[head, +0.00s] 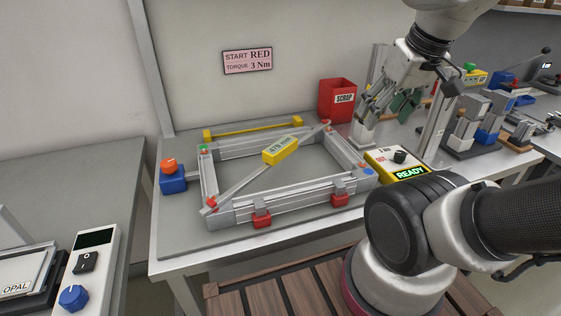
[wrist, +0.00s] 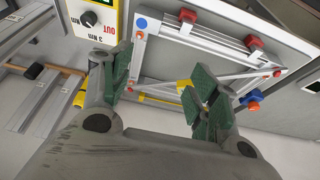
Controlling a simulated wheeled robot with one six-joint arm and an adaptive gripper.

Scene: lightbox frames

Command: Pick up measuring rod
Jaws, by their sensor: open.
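A grey measuring rod (head: 237,181) with a yellow block marked 478 mm (head: 281,150) lies diagonally across the metal frame (head: 290,213), from the front-left corner to the back-right. A thin yellow bar (head: 252,129) with yellow end blocks lies behind the frame. My gripper (head: 384,112) is open and empty, raised right of the frame, near the scrap bin. Its green finger pads also show in the wrist view (wrist: 160,80), with nothing between them.
A red scrap bin (head: 337,100) stands behind the frame. A yellow control box (head: 398,165) reading READY sits at its right. Red clamps (head: 262,219) hold the front rail. A blue box with an orange button (head: 172,176) is at the left. Several blocks stand at the right.

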